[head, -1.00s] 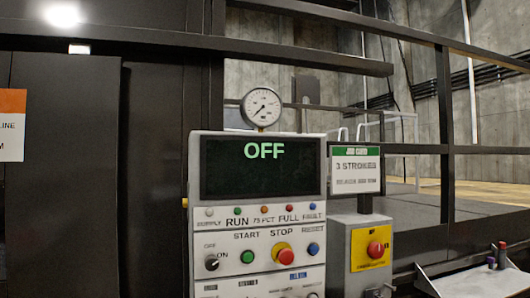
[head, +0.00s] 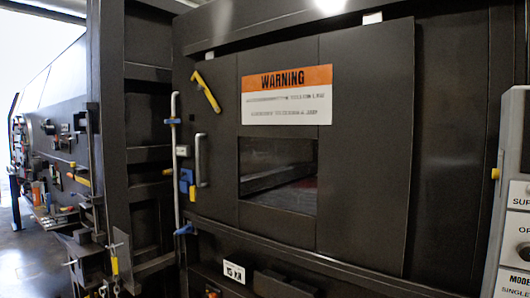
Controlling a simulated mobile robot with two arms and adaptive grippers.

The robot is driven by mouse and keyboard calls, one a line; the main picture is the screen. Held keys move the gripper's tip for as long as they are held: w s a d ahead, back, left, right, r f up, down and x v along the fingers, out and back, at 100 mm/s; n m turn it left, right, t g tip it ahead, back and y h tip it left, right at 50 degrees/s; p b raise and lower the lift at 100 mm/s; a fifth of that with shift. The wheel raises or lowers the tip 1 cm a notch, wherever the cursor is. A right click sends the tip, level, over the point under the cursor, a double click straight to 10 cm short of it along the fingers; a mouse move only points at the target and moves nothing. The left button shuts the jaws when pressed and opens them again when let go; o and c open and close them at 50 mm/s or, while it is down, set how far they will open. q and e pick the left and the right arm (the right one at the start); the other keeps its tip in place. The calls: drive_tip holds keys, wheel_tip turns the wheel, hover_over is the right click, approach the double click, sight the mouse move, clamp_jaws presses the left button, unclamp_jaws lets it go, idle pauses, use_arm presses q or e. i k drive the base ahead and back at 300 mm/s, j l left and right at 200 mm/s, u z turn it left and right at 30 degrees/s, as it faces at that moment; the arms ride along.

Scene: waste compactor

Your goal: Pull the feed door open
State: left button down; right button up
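The feed door (head: 365,160) is a large dark panel in the middle of the head view, and it looks shut. It carries an orange and white warning sign (head: 287,95) and a dark window (head: 278,175). A grey upright bar handle (head: 201,160) is on its left part. A yellow lever (head: 206,90) sits tilted above the handle. A blue and yellow latch piece (head: 187,182) is beside the handle at the door's left edge. Neither of my grippers is in view.
A thin upright rod (head: 175,150) with blue fittings runs along the door's left edge. The control panel (head: 510,210) is cut off at the right. A rack with hanging tools (head: 60,195) stands at the far left, with open floor beside it.

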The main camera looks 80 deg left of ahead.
sight(365, 155)
drive_tip(key=u, duration=2.65)
